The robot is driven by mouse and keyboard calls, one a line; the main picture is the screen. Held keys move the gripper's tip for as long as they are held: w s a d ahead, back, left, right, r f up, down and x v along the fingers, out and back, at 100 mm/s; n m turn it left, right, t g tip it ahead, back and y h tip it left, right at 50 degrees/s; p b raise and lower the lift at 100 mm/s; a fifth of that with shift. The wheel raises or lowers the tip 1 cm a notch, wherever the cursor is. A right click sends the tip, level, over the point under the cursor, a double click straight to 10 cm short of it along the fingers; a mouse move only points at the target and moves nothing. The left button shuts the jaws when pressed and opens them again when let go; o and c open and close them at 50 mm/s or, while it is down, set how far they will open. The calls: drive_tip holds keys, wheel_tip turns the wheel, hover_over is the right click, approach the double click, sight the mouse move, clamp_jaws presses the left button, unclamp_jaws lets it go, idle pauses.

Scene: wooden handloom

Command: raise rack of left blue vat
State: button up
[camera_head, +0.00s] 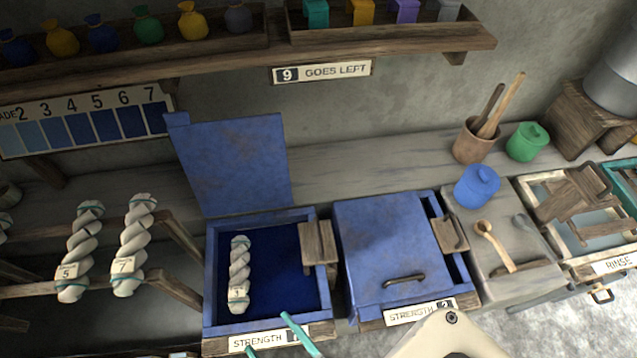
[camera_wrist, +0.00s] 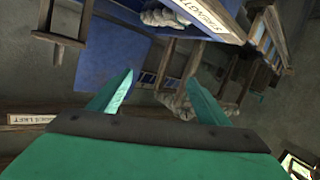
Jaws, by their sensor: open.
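The left blue vat (camera_head: 213,290) stands with its lid (camera_head: 232,160) raised against the wall. Dark blue liquid fills it, and a pale twisted skein (camera_head: 239,275) with a tag lies at its left side. A wooden bracket-like piece (camera_head: 319,243) sits on its right edge; I cannot tell whether this is the rack's handle. My gripper (camera_head: 265,332) is open, its teal fingers in front of the vat's "STRENGTH" label (camera_head: 262,340). The gripper's body is mostly out of the head view.
A second blue vat (camera_head: 390,250) with a shut lid stands close on the right, a blue jar (camera_head: 477,186) beyond it. A shelf (camera_head: 200,50) with pouches runs above, over a "GOES LEFT" sign (camera_head: 322,72).

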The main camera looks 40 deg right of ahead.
drive_tip(key=w+d+r+n+t+h, duration=0.1)
drive_tip(key=w+d+r+n+h, duration=0.3)
drive_tip(key=w+d, duration=0.75)
drive_tip(key=w+d+r+h, duration=0.6)
drive_tip(key=w+d+r, duration=0.4)
drive_tip(key=r, duration=0.1)
drive_tip(key=d+r+m+g+h, duration=0.4)
drive_tip(key=d+r+g+h, duration=0.25)
drive_tip(key=d+r, duration=0.5)
drive_tip(key=s+d+r+m+g+h, duration=0.1)
drive_tip(key=s+d+r+m+g, duration=0.3)
drive_tip(key=s+d+m+g, duration=0.3)
drive_tip(key=m+g+y, duration=0.1)
drive_tip(key=g+y, duration=0.2)
drive_tip(key=y, duration=1.5)
approach(318, 233)
drive_tip(key=shift+h, duration=0.25)
wheel_tip(318, 233, down, 10)
drive_tip(key=shift+a+f, duration=0.1)
drive_tip(key=shift+a, duration=0.05)
